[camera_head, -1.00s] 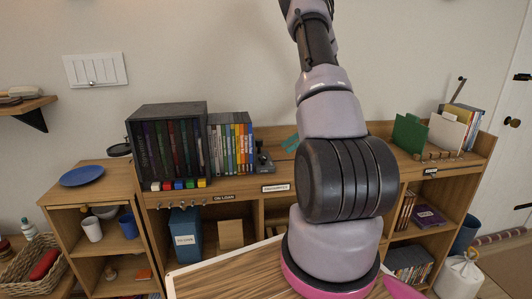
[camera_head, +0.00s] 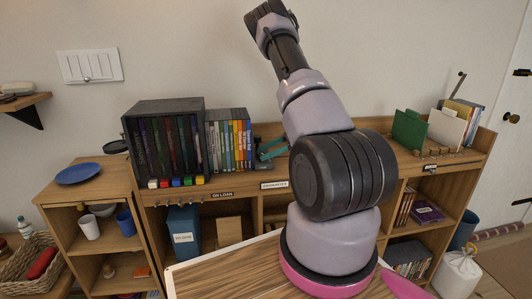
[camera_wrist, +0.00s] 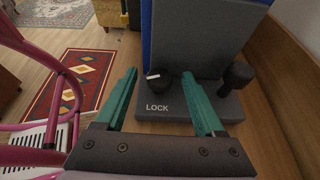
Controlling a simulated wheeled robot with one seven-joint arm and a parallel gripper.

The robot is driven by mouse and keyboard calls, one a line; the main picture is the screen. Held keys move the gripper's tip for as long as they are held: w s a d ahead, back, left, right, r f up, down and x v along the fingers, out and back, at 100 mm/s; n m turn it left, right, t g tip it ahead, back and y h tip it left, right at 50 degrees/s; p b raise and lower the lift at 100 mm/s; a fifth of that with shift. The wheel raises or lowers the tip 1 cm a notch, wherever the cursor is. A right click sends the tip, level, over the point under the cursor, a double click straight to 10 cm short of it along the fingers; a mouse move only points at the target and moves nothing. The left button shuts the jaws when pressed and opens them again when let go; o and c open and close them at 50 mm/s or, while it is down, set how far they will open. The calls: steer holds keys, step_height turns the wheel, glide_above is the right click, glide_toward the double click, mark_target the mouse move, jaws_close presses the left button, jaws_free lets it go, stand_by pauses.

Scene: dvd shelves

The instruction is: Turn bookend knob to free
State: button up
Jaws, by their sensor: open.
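The dark grey bookend (camera_wrist: 200,45) stands upright on a flat base in the wrist view. A round black knob (camera_wrist: 161,88) with a white pointer mark sits on its base, above the word LOCK. The pointer lies toward the left. My gripper (camera_wrist: 160,76) is open, its teal fingers on either side of the knob with gaps; I cannot tell whether they reach its height. A second black knob on a post (camera_wrist: 236,74) stands right of the fingers. In the head view my gripper (camera_head: 272,149) is beside the small bookend (camera_head: 259,160), partly hiding it.
A row of DVD cases (camera_head: 228,142) stands left of the bookend, with a dark case box (camera_head: 165,145) further left. A wooden back panel (camera_wrist: 270,80) rises close on the right in the wrist view. A green divider (camera_head: 408,130) and folders stand at the shelf's right.

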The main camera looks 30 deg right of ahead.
steer(key=shift+a, duration=0.15)
jaws_close()
steer(key=shift+s+a+m+t+h, duration=0.15)
steer(key=shift+m+t+h, duration=0.45)
steer(key=shift+m+t, duration=0.6)
steer(key=shift+s+m+t+h, duration=0.1)
steer(key=shift+m+t+h, duration=0.5)
steer(key=shift+m+t, duration=0.55)
jaws_free()
steer(key=v, duration=1)
steer(key=shift+s+d+r, duration=0.15)
steer(key=shift+s+d, duration=0.05)
steer(key=shift+d, duration=0.1)
